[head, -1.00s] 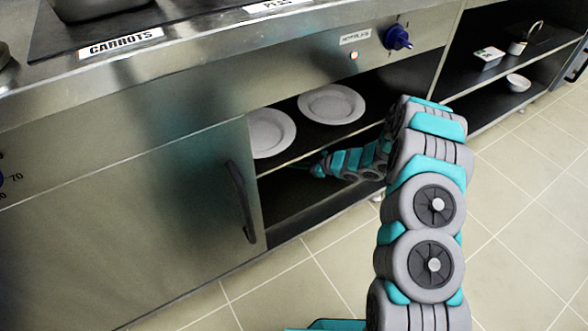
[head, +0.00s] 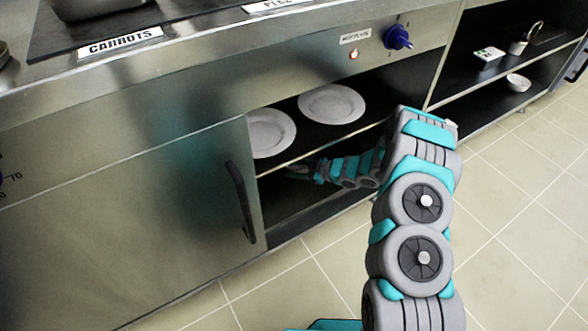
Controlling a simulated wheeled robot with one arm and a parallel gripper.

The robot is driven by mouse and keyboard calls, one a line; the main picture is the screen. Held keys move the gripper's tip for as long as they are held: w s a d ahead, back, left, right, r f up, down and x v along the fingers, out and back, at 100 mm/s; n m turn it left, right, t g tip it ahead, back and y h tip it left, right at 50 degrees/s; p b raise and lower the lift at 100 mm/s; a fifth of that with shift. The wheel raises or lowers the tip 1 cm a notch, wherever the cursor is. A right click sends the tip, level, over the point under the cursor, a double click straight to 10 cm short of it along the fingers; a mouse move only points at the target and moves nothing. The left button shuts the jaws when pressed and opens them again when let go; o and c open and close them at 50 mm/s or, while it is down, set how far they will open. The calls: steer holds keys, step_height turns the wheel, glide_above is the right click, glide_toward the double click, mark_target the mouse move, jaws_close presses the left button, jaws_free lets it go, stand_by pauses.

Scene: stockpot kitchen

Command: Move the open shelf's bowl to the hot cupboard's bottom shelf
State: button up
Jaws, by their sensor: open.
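The hot cupboard (head: 190,150) has its right side open, showing an upper shelf and a dark bottom shelf (head: 280,205). My gripper (head: 298,172) reaches into the bottom space from the right, just under the upper shelf's front edge. Its dark fingers are small and shadowed; they are open, and I see nothing between them. A small white bowl (head: 517,82) sits on the lower level of the open shelf unit (head: 485,95) at the right, far from my gripper. Whether anything lies deeper on the bottom shelf is hidden by shadow.
Two white plates, one at left (head: 270,134) and one at right (head: 331,104), lie on the cupboard's upper shelf. A closed door with a black handle (head: 240,202) borders the opening at left. The tiled floor (head: 515,210) is clear.

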steer(key=shift+d, duration=0.1)
steer(key=v, duration=1.2)
